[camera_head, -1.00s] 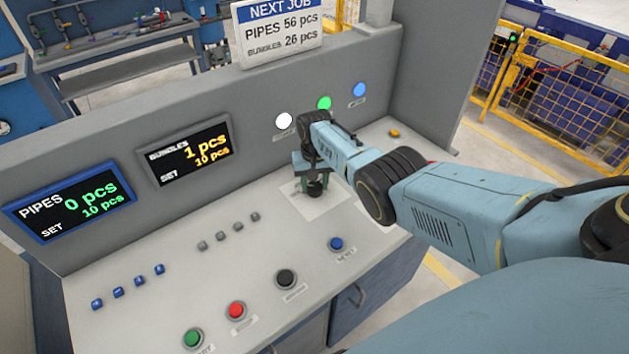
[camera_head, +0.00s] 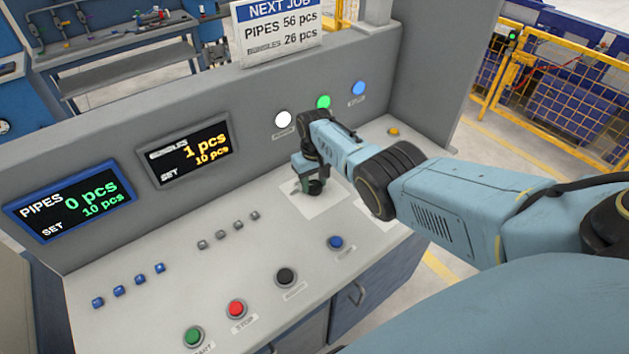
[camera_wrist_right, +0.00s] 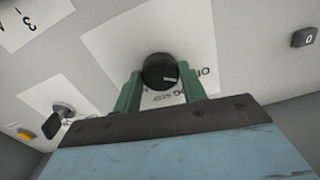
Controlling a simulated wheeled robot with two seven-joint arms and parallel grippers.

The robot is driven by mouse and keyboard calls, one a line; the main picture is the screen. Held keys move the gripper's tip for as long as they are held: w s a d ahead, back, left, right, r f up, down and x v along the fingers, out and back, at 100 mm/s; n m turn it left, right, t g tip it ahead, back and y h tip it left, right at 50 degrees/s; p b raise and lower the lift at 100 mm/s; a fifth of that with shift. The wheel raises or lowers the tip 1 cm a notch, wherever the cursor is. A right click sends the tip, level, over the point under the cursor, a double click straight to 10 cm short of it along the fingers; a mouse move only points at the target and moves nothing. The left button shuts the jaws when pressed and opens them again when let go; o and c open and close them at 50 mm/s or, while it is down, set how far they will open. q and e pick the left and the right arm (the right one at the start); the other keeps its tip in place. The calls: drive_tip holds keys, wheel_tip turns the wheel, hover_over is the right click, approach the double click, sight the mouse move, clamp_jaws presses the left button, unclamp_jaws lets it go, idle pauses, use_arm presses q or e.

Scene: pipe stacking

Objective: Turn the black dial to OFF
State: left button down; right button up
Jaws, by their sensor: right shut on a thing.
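The black dial (camera_wrist_right: 159,71) is a round knob with a white pointer mark, on a white label plate on the sloped console. In the right wrist view it sits between the green fingers of my right gripper (camera_wrist_right: 161,84), which are shut on its sides. The pointer mark faces right, towards partly hidden lettering that I cannot read fully. In the head view my right gripper (camera_head: 311,184) is down at the white plate (camera_head: 325,206), and its fingers mostly hide the dial. My left gripper is not in view.
Green (camera_head: 193,336), red (camera_head: 236,308), black (camera_head: 286,277) and blue (camera_head: 335,242) buttons line the console's front. Two displays (camera_head: 70,202) stand at the left. A key-like switch (camera_wrist_right: 58,119) and a yellow button (camera_wrist_right: 24,135) are near the gripper in the wrist view.

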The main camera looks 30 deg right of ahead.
sight(315, 185)
drive_tip(key=o, duration=1)
drive_tip(key=shift+c, duration=0.2)
drive_tip(key=shift+r, duration=0.1)
drive_tip(key=shift+r, duration=0.3)
wheel_tip(315, 185, up, 13)
drive_tip(key=p, duration=0.3)
drive_tip(key=shift+f, duration=0.15)
